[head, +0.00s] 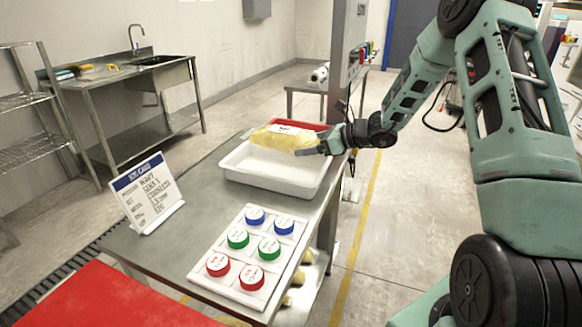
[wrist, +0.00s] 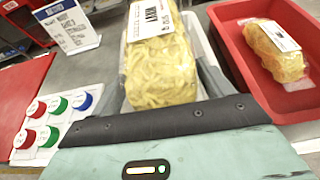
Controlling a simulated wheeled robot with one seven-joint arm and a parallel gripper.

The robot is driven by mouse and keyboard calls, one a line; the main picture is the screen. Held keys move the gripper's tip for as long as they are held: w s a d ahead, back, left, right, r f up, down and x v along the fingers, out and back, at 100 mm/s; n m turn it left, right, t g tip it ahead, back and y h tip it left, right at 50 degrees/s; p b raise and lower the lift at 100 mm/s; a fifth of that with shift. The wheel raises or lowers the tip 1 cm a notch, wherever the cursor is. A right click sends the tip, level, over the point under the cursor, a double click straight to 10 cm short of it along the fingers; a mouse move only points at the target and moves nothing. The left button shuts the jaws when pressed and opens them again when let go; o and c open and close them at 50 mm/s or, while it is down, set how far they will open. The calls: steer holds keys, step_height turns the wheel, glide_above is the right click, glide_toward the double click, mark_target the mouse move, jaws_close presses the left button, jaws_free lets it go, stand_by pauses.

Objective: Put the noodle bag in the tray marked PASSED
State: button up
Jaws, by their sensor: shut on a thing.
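The noodle bag (head: 283,138), clear with yellow noodles and a white label, is held in my gripper (head: 318,147). It hangs above the white tray (head: 262,172), apparently clear of its floor. In the wrist view the noodle bag (wrist: 160,68) stretches out beyond my gripper (wrist: 168,98), with a finger on either side. The white tray (wrist: 208,62) shows partly behind it. No PASSED marking is readable on either tray; the bag and gripper hide parts of both.
A red tray (wrist: 227,41) beside the white one holds another noodle bag (wrist: 275,50). A board of red, green and blue discs (head: 212,290) and a written sign (head: 148,195) stand on the steel table (head: 200,225). A metal post (head: 345,60) rises behind the trays.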

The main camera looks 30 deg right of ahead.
steer(key=shift+f, duration=3.4)
steer(key=shift+f, duration=0.1)
